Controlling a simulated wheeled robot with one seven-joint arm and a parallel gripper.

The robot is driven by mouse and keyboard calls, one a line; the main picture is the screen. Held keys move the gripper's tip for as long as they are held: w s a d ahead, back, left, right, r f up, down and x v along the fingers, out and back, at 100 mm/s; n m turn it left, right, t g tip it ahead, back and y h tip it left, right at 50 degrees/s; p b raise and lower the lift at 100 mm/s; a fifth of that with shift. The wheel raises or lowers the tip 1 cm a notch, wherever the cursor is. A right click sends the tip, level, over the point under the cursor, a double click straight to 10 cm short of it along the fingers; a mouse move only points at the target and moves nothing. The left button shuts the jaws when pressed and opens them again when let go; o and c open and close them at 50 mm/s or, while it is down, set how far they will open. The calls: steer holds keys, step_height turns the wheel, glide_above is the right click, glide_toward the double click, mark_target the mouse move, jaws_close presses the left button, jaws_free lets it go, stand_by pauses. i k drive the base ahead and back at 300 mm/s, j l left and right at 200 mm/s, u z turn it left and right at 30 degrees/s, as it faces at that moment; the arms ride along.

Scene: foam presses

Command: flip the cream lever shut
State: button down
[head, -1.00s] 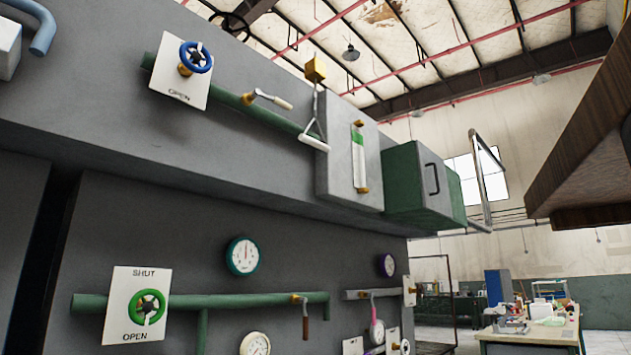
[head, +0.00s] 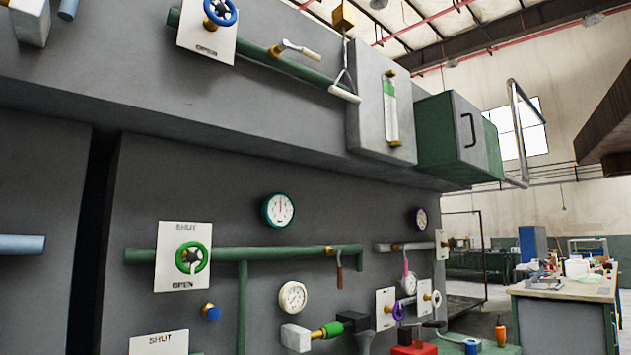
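The cream lever (head: 301,49) is in the upper part of the head view. It sits on a brass valve body on the upper green pipe (head: 258,50). Its handle points right and slightly down, roughly along the pipe and a little above it. My gripper is not in view, so where it is relative to the lever does not show.
A blue handwheel (head: 220,12) is left of the lever. A white pull handle (head: 344,93) hangs to its right, beside a grey box with a sight glass (head: 391,110). A green cabinet (head: 446,138) juts out further right. Gauges, a green handwheel (head: 192,257) and a brown-handled lever (head: 339,272) are below.

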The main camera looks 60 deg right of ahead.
mark_target(304, 52)
steer(key=z, duration=1)
steer(key=k+j+z, duration=0.1)
steer(key=k+j, duration=0.15)
steer(key=j, duration=0.15)
